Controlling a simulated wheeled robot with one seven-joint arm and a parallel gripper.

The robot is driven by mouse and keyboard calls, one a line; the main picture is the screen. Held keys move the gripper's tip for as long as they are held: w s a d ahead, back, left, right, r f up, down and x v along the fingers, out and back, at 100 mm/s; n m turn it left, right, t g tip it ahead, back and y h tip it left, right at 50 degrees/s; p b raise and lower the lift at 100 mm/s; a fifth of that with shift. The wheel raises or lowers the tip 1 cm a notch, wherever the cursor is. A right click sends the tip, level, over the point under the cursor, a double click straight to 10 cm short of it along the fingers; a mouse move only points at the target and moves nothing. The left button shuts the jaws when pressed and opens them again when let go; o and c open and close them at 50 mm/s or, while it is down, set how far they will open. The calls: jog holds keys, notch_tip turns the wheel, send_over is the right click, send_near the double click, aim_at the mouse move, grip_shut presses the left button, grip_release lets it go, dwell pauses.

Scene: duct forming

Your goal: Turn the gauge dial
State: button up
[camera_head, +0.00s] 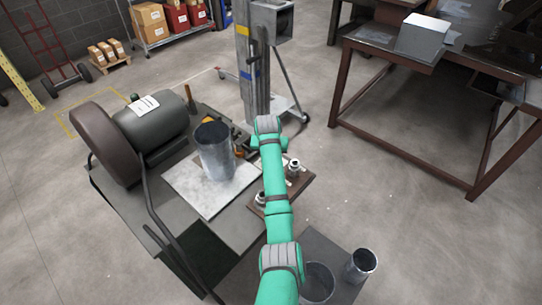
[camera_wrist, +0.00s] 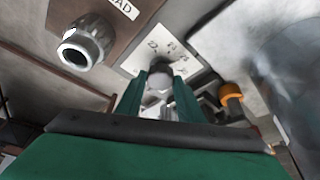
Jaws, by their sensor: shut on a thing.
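In the wrist view, the gauge dial (camera_wrist: 161,80) is a pale round knob on a white plate (camera_wrist: 183,50) with dark marks around it. My gripper (camera_wrist: 159,76) has its two green fingers on either side of the knob and is shut on it. The fingers cover part of the plate and the sides of the knob. In the head view, my green arm reaches over the machine bench, and the dial and fingertips are hidden or too small to make out.
An orange knob (camera_wrist: 230,92) is close right of the dial; a grey metal fitting (camera_wrist: 84,44) on a brown board is at the left. In the head view, a metal duct cylinder (camera_head: 215,152) stands on a pale plate (camera_head: 190,185) left of my arm.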

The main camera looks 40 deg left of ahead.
jog(key=o, duration=1)
jog(key=shift+o, duration=0.2)
jog(key=v, duration=1.1)
jog(key=shift+f, duration=0.1)
